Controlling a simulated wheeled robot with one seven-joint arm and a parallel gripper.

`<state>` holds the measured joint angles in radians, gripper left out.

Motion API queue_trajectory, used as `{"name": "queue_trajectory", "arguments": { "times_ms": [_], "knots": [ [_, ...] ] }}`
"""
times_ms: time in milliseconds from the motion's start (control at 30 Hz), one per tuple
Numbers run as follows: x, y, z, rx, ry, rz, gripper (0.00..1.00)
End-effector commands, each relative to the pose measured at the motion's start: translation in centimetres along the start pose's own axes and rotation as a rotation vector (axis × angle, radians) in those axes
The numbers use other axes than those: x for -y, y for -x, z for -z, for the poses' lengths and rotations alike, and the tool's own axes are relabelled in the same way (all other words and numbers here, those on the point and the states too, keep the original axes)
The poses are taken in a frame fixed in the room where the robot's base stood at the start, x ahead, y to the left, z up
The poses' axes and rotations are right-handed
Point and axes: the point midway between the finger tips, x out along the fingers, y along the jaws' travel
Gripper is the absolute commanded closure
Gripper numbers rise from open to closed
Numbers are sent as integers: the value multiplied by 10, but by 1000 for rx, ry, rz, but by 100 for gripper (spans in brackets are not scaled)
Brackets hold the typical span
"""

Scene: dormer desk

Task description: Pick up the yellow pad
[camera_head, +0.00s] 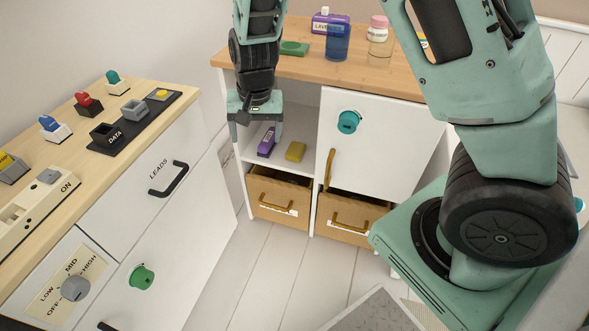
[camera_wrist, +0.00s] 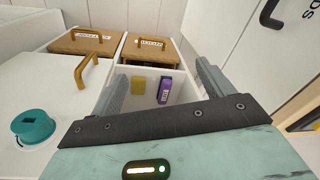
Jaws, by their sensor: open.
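The yellow pad (camera_head: 295,151) lies on the open shelf of the white cabinet, right of a purple item (camera_head: 266,142). In the wrist view the yellow pad (camera_wrist: 137,91) and the purple item (camera_wrist: 164,90) lie side by side between the fingers' outlines, apart from them. The pad is nearer the left finger there. My gripper (camera_head: 256,138) points down in front of the shelf opening, left of the pad in the head view. Its two fingers are spread with nothing between them, as the wrist view also shows (camera_wrist: 162,72).
The white cabinet door (camera_head: 375,150) with a teal knob stands right of the shelf. Two wooden drawers (camera_head: 280,194) are below. The wooden top (camera_head: 365,77) holds a blue cup (camera_head: 337,43) and bottles. A desk (camera_head: 70,150) with switches stands at left.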

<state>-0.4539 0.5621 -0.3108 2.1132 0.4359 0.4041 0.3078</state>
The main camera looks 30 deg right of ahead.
Motion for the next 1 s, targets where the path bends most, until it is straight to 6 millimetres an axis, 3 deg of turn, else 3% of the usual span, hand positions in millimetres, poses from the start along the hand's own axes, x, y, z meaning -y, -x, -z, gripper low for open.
{"name": "queue_trajectory", "arguments": {
  "times_ms": [33, 100, 200, 400, 567, 833, 1000],
  "knots": [
    [-18, -53, 26, -44, -82, -39, 20],
    [-39, -87, 60, -113, -181, -78, 20],
    [-66, -120, 99, -203, -281, -124, 20],
    [-93, -142, 137, -303, -369, -167, 20],
    [-99, -151, 145, -321, -382, -173, 20],
    [-110, -193, 156, -317, -381, -174, 20],
    [-113, -207, 161, -318, -380, -172, 20]
  ]
}}
